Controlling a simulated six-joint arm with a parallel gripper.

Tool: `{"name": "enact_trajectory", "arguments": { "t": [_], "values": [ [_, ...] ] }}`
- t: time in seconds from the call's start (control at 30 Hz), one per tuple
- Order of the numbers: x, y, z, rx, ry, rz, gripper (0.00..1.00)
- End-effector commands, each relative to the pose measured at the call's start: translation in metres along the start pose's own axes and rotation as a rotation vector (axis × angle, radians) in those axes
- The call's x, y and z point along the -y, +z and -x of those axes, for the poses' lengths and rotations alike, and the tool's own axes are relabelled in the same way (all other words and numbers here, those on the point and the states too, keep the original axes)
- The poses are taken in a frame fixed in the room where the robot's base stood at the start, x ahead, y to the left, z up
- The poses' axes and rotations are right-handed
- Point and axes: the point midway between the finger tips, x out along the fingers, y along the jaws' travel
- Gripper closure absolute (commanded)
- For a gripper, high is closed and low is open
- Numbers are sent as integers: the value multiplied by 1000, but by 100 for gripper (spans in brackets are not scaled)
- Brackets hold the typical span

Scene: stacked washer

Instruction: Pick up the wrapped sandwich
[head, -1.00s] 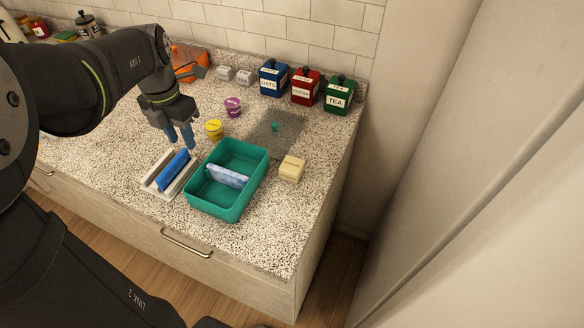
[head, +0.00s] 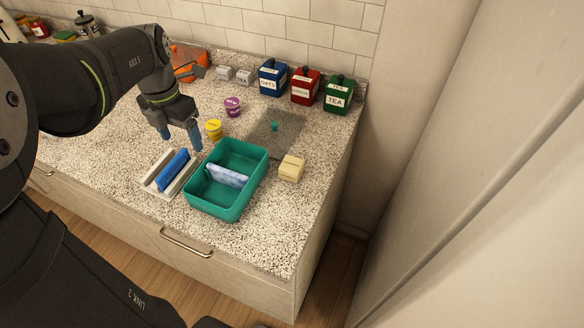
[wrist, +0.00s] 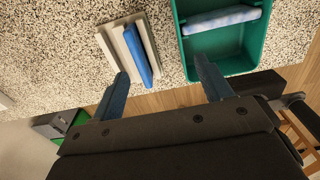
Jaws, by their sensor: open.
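A small cream block with a label on top, which looks like the wrapped sandwich (head: 291,168), sits on the counter just right of the teal box. It is not seen in the wrist view. My gripper (head: 181,141) is open and empty, above the counter behind the white tray and left of the teal box. In the wrist view my gripper (wrist: 162,72) has its two blue fingers wide apart with nothing between them. The sandwich is apart from my gripper, on the far side of the box.
The teal box (head: 222,207) holds a pale blue marbled bar (head: 227,175). A white tray (head: 152,185) holds a blue bar (head: 173,169). Yellow (head: 214,129) and purple (head: 233,107) cups stand behind. A clear lid-like sheet (head: 287,128) lies behind the sandwich; canisters (head: 304,87) line the wall.

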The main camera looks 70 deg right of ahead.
Motion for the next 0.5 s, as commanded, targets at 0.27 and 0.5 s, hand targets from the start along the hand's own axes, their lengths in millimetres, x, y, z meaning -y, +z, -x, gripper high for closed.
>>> {"name": "enact_trajectory", "arguments": {
  "t": [0.27,0.5],
  "values": [
    [0,0,0,0,0,-5,27],
    [19,16,6,0,0,-301,27]
  ]
}}
